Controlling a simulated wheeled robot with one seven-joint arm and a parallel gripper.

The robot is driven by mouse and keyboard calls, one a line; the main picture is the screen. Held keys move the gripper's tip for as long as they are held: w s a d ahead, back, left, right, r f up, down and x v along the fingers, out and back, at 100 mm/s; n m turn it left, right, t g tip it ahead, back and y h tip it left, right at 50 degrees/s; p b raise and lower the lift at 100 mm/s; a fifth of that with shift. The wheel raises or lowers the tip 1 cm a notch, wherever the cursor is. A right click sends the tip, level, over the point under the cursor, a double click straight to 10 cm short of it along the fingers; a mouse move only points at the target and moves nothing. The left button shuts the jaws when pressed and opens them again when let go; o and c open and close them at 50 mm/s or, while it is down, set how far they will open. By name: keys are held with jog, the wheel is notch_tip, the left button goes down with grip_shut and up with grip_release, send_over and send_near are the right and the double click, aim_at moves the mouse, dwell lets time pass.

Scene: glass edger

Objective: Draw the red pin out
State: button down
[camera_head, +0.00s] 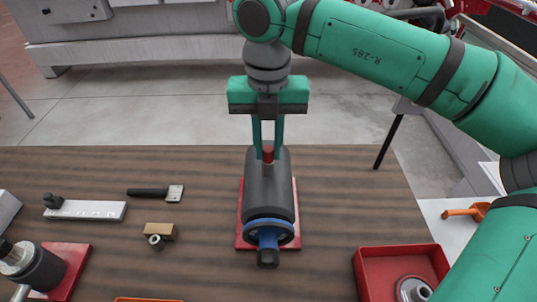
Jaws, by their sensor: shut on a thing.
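The red pin (268,152) stands at the top rear of a dark grey cylindrical housing (268,188). The housing lies on a red base plate (242,240) on the table, with a blue ring and a blue handle with a black knob (267,245) at its near end. My gripper (268,148) points straight down from above, its two green fingers on either side of the pin's head. It is shut on the pin. The pin's lower part is hidden, so how deep it sits cannot be told.
On the striped wooden table (330,210), a red tray (400,252) stands at the front right. A black-handled tool (155,192), a metal bar (85,210), a brass block (160,231) and another fixture (40,268) lie to the left. Bare table surrounds the housing.

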jog(key=shift+r, duration=0.7)
dwell(0.4)
jog(key=shift+w+r, duration=0.1)
jog(key=shift+r, duration=1.95)
jog(key=shift+s+r, duration=0.2)
jog(key=shift+r, duration=0.35)
notch_tip(320, 180, up, 4)
